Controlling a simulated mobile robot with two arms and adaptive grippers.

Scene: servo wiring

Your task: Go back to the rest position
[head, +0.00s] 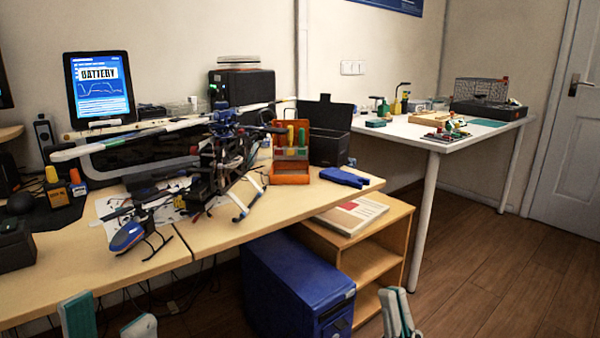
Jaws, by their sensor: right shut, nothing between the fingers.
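My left gripper (110,312) is at the bottom left of the head view, in front of the wooden workbench (235,228). Its two teal and grey fingers stand apart with nothing visible between them. My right gripper (396,303) is at the bottom, right of centre, in front of the low shelf. Its fingers are together and hold nothing. Both grippers are low in the view, and their lower parts and the arms are cut off by the bottom edge. Neither gripper is seen touching anything.
A large model helicopter (222,150) and a small blue helicopter (130,233) stand on the workbench. A blue computer case (290,285) stands below, beside a wooden shelf (375,258). A white table (425,135) is further back. The wooden floor (500,280) at right is clear.

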